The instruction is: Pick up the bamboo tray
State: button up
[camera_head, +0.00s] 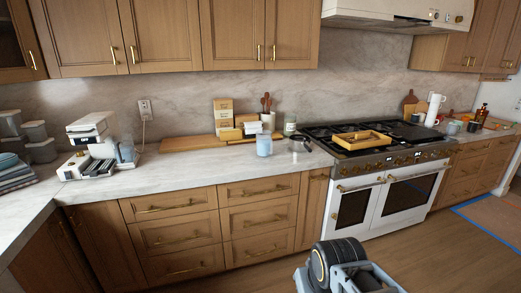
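The bamboo tray (376,144) is a shallow, light yellow-brown rectangular tray with raised sides. It rests on the left front part of the black stovetop (407,147). Its inside is only partly visible, and I cannot tell whether anything lies in it. Part of my own arm shows at the bottom edge, low in front of the stove and well apart from the tray. The fingers of my gripper do not show.
A wooden board with boxes stands on the counter left of the stove, beside a pale blue jar (264,144) and a small dark pot (299,144). White mugs (433,108) stand right of the stove. A range hood (395,14) hangs above. The floor in front is clear.

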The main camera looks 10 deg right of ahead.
aim_at(358, 140)
jog(key=i, duration=1.45)
jog(key=z, duration=2)
jog(key=i, duration=2.5)
jog(key=u, duration=3.55)
